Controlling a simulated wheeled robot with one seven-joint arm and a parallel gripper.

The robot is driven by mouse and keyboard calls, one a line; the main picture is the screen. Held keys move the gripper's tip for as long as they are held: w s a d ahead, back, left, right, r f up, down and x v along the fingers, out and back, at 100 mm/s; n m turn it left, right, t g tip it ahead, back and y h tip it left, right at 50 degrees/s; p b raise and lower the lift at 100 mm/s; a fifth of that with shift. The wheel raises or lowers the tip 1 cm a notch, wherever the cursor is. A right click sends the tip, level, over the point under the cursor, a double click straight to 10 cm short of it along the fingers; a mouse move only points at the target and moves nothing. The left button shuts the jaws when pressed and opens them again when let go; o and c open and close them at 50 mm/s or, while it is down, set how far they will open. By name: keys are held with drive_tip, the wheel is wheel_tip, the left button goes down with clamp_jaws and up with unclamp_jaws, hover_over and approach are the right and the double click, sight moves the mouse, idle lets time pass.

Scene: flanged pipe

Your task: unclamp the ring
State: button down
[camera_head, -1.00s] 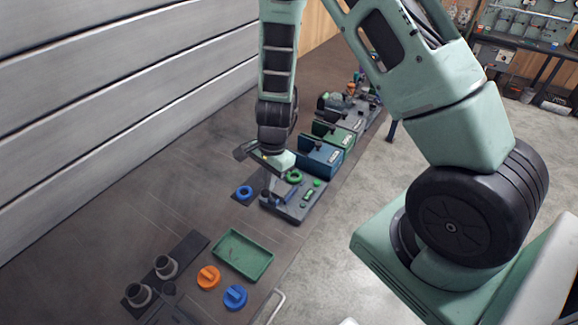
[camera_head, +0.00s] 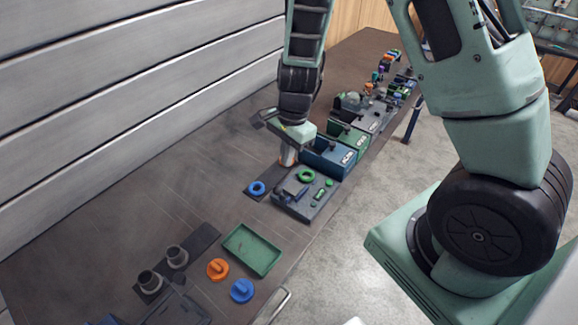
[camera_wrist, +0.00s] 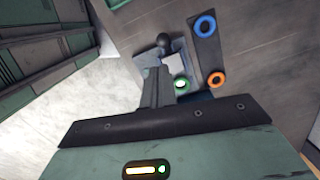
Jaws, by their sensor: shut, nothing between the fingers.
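A green ring (camera_head: 305,175) lies on a dark grey fixture board (camera_head: 300,208), beside a blue-grey clamp part (camera_head: 293,189). In the wrist view the green ring (camera_wrist: 181,84) shows just right of the fingertips, and a black ball knob (camera_wrist: 163,40) stands beyond them. My gripper (camera_wrist: 157,73) is shut and empty, above and apart from the board. In the head view its wrist hides part of the area behind the board. I cannot tell whether the clamp presses on the ring.
A dark strip beside the board carries a blue ring (camera_head: 256,188) and an orange ring (camera_wrist: 216,79). A blue box (camera_head: 328,157) stands behind the board. A green tray (camera_head: 252,249), orange knob (camera_head: 217,269) and blue knob (camera_head: 241,290) lie nearer.

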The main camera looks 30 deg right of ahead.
drive_tip(key=r, duration=0.2)
drive_tip(key=a+r, duration=0.1)
drive_tip(key=shift+s+a+r, duration=0.1)
drive_tip(key=shift+s+r, duration=0.2)
idle(0.3)
drive_tip(key=s+a+r+n+b, duration=0.3)
drive_tip(key=s+a+n+b, duration=0.2)
drive_tip(key=s+a+n, duration=0.5)
drive_tip(key=s+a+n+h+b, duration=0.1)
drive_tip(key=s+a+n+b, duration=0.2)
drive_tip(key=s+n, duration=0.7)
drive_tip(key=n, duration=0.3)
drive_tip(key=shift+s+a+r, duration=0.2)
drive_tip(key=shift+a+r, duration=0.15)
drive_tip(key=shift+r, duration=0.05)
